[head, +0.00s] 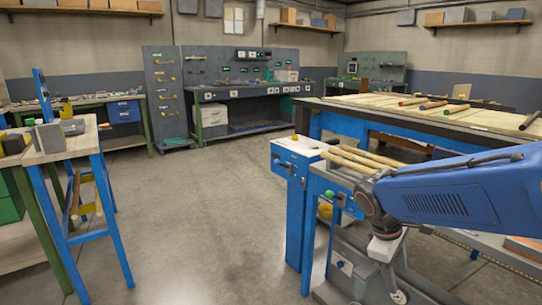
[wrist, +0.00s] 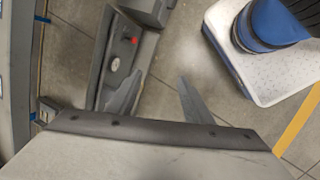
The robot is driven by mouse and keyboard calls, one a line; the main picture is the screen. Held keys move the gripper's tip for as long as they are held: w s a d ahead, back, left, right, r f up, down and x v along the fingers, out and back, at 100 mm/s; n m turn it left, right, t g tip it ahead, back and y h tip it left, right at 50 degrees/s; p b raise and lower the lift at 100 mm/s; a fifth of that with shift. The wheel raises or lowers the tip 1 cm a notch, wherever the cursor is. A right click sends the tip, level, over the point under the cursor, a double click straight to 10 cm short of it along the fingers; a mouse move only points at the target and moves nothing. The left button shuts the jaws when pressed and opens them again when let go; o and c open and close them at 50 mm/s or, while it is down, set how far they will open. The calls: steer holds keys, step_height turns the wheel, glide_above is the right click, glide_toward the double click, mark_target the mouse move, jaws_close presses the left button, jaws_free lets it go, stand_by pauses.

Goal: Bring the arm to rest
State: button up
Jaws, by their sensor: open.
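My blue arm (head: 455,190) reaches in from the right edge in the head view. Its dark wrist joint is bent downward beside the blue-framed bench. My gripper (wrist: 160,88) shows in the wrist view as two grey fingers spread apart. Nothing is between the fingers, and the grey floor shows beyond them. In the head view the fingers cannot be made out clearly among the grey parts low by the bench.
A blue-framed bench (head: 350,128) with turned rods stands close at right. Wooden spindles (head: 365,157) lie near my wrist joint. A blue trestle table (head: 62,144) stands at left. The concrete floor (head: 200,220) between them is clear. Workbenches line the back wall.

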steer(key=s+a+r+m+t+y, duration=0.1)
steer(key=s+m+t+y, duration=0.1)
steer(key=s+m, duration=0.2)
steer(key=s+a+r+m+t+y, duration=0.1)
steer(key=s+m, duration=0.4)
steer(key=s, duration=0.5)
steer(key=shift+a+r+t+y, duration=0.35)
steer(key=shift+r+t+y, duration=0.15)
steer(key=shift+t+y, duration=0.15)
